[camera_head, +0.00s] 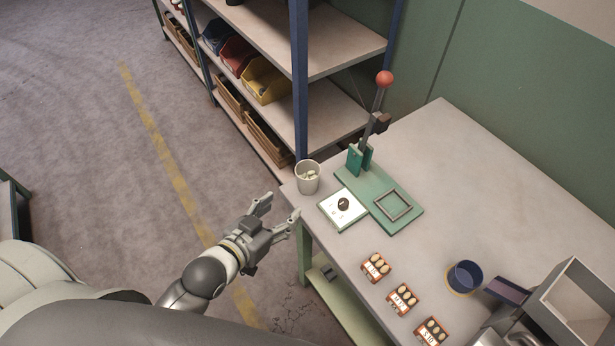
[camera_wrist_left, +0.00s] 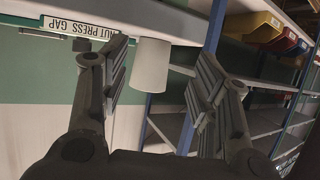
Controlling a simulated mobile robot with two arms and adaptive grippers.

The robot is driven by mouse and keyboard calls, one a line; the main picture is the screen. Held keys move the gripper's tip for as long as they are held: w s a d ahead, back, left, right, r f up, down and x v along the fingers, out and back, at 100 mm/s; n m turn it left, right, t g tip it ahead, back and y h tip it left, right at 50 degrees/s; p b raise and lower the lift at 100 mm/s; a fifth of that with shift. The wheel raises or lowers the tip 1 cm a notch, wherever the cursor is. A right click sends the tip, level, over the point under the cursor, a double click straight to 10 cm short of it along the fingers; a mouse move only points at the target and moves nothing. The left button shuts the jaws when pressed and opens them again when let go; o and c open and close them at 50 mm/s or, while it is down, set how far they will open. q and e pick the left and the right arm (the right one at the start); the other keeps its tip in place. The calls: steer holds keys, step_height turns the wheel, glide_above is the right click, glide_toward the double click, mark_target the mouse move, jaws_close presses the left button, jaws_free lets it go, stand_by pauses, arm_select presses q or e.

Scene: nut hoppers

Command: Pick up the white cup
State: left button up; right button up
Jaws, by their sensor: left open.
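The white cup (camera_head: 307,182) stands upright at the left corner of the table, with several pale pieces inside it. It also shows in the left wrist view (camera_wrist_left: 150,66), between the two fingers and beyond them. My left gripper (camera_head: 280,212) is open and empty, just off the table edge, in front of and to the left of the cup, apart from it. Its fingers (camera_wrist_left: 165,82) are spread wide in the left wrist view.
Close to the cup's right are a white card with a dark knob (camera_head: 343,208) and a green lever press (camera_head: 378,196). Several small nut boxes (camera_head: 376,267), a blue cup (camera_head: 464,277) and a metal hopper (camera_head: 575,300) stand further right. Shelves (camera_head: 330,106) rise behind the cup.

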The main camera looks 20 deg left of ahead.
mark_target(302, 186)
arm_select(q)
steer(key=shift+t, duration=0.3)
steer(key=w, duration=0.1)
steer(key=w+d+r, duration=0.1)
steer(key=w, duration=0.2)
steer(key=shift+w+d+r, duration=0.2)
steer(key=shift+d+r, duration=0.1)
steer(key=shift+d, duration=0.05)
steer(key=shift+p+x, duration=0.3)
steer(key=shift+x, duration=0.45)
steer(key=shift+p+x, duration=0.3)
steer(key=shift+x, duration=2.1)
steer(key=shift+s+f, duration=0.1)
steer(key=shift+f, duration=0.05)
arm_select(e)
steer(key=shift+w+d+r, duration=0.2)
steer(key=shift+w+r, duration=0.5)
arm_select(q)
steer(key=c, duration=0.7)
arm_select(e)
steer(key=shift+w, duration=0.1)
